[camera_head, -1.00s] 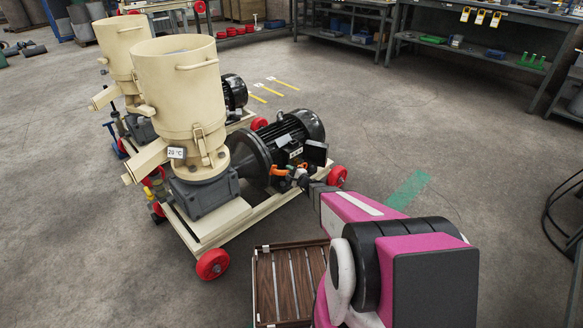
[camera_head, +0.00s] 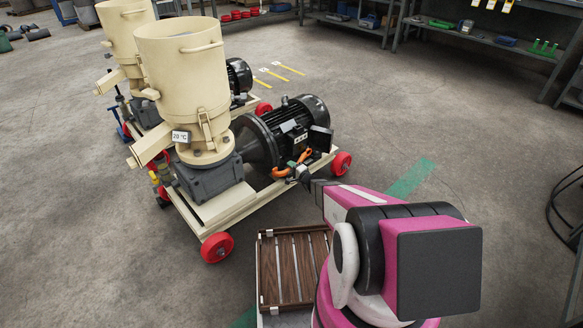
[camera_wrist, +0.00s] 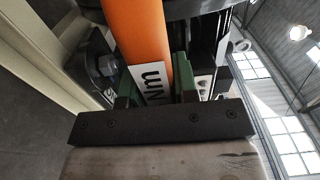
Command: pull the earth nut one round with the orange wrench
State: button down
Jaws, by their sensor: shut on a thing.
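The orange wrench (camera_head: 283,172) shows small at the near side of the black motor (camera_head: 297,124) on the nearer pellet mill. In the wrist view its orange handle (camera_wrist: 138,32), with a white label reading "Nm", runs between the green fingers of my gripper (camera_wrist: 156,92). My gripper is shut on this handle. In the head view my gripper (camera_head: 302,174) is beside the motor's lower front, with my pink arm reaching in from the lower right. A bolt head (camera_wrist: 107,64) shows left of the handle in the wrist view. I cannot tell whether it is the earth nut.
The nearer mill's cream frame (camera_head: 226,209) stands on red wheels (camera_head: 217,247). A wooden slatted tray (camera_head: 262,270) lies close to my arm. A second mill (camera_head: 125,40) stands behind.

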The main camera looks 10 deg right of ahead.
jog(key=shift+w+a+r, duration=0.1)
jog(key=shift+w, duration=0.05)
jog(key=shift+w+a, duration=0.45)
jog(key=shift+w, duration=0.2)
dwell(0.5)
jog(key=shift+w+a, duration=0.25)
jog(key=shift+w, duration=0.1)
dwell(0.4)
jog(key=shift+w+a, duration=0.3)
jog(key=shift+w, duration=0.1)
jog(key=shift+w+a, duration=0.1)
dwell(0.4)
jog(key=shift+w+a, duration=0.45)
jog(key=shift+w, duration=0.15)
